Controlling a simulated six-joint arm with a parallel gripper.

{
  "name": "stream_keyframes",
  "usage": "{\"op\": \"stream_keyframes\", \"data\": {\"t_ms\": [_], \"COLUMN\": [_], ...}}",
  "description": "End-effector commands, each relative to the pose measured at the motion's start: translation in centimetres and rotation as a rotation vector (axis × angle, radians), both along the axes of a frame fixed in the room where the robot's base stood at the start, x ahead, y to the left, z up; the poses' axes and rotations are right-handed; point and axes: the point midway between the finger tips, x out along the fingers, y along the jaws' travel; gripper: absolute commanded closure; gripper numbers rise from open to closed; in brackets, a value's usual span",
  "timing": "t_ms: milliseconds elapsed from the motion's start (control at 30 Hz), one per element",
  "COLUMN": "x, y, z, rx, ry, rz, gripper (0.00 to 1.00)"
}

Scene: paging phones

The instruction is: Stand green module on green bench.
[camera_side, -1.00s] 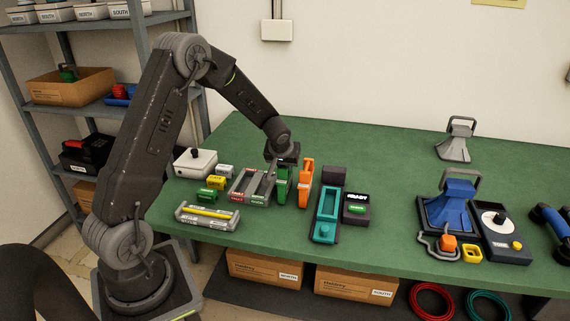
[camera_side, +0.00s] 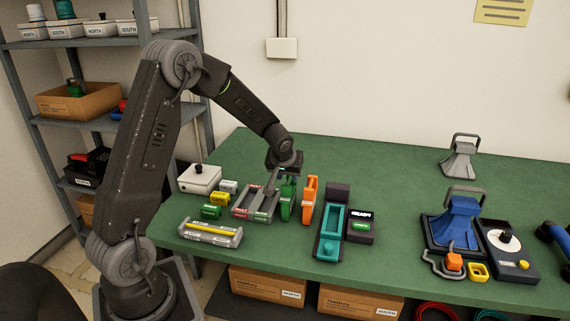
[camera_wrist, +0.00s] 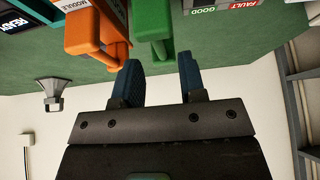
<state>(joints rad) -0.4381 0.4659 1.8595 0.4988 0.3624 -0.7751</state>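The green module (camera_side: 286,204) stands upright on the green bench (camera_side: 400,174), just right of the grey sorting tray. Its green handle (camera_wrist: 155,28) shows at the top of the wrist view, roughly in line with the space between my fingers. My gripper (camera_wrist: 160,82) is open, with two blue-padded fingers and nothing visible between them. In the side view my gripper (camera_side: 285,166) is at the far end of the green module, and its fingertips are hard to make out. I cannot tell from the side view whether they touch it.
An orange module (camera_side: 308,198) stands close to the right of the green one, and the FAULT/GOOD tray (camera_side: 241,213) is close to the left. A teal cradle (camera_side: 330,236) and READY box (camera_side: 361,228) lie further right.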

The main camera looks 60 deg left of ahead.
Motion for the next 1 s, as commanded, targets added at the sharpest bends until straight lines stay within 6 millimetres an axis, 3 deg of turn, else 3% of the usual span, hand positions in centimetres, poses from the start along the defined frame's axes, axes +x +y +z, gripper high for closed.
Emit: {"op": "stream_keyframes", "data": {"t_ms": [233,567,667,767,1000], "x": [-1.8,-3.2,-4.6,-7.2,-15.9], "y": [-1.8,-3.8,-6.3,-10.1,-18.8], "z": [4.6,7.7,9.9,12.5,16.3], "rx": [0.002,0.002,0.008,0.011,0.003], "ry": [-0.004,0.000,0.002,0.009,0.027], "rz": [-0.001,-0.025,-0.086,-0.188,-0.486], "gripper": [0.62,0.62,0.62,0.62,0.62]}}
